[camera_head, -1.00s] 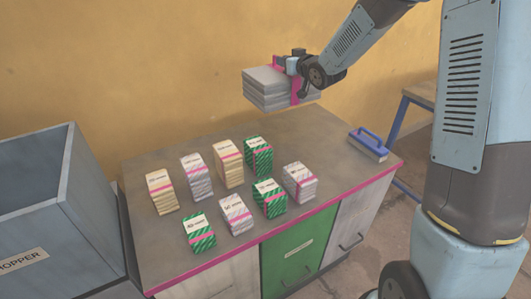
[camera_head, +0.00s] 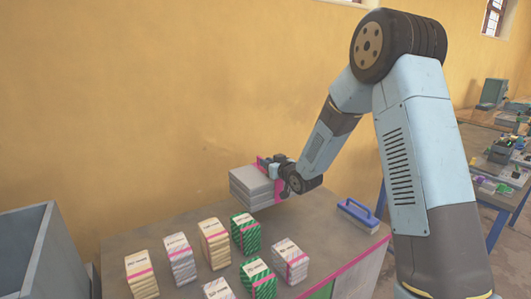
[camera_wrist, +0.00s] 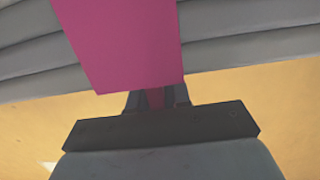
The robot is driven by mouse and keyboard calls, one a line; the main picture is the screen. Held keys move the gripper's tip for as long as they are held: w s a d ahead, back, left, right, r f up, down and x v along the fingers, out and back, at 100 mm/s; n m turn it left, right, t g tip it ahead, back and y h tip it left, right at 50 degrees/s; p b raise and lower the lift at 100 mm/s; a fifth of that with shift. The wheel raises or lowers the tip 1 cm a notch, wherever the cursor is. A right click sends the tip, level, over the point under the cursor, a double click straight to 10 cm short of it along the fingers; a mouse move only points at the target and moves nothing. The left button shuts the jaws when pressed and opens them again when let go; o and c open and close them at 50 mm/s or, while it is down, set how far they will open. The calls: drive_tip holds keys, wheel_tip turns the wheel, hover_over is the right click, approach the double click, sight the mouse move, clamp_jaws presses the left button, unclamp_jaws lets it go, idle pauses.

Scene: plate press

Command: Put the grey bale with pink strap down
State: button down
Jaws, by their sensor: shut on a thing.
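The grey bale with pink strap (camera_head: 249,185) is a stack of grey layers with a wide pink band at its right end. My gripper (camera_head: 277,170) is shut on it from the right side, at the strap. The bale is at the back of the grey table (camera_head: 330,222); I cannot tell from this view whether its underside touches the top. In the wrist view the pink strap (camera_wrist: 120,40) and the grey layers (camera_wrist: 245,35) fill the upper part, with the gripper's fingers (camera_wrist: 157,98) against the strap.
Several small strapped bundles, such as a green striped one (camera_head: 245,235) and a white one (camera_head: 290,262), stand on the table in front of the bale. A blue-handled brush (camera_head: 358,216) lies at the right. A grey hopper (camera_head: 42,255) stands at the left.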

sight(268, 181)
drive_tip(key=shift+f, duration=3.7)
drive_tip(key=c, duration=1.1)
unclamp_jaws()
drive_tip(key=shift+s, duration=0.1)
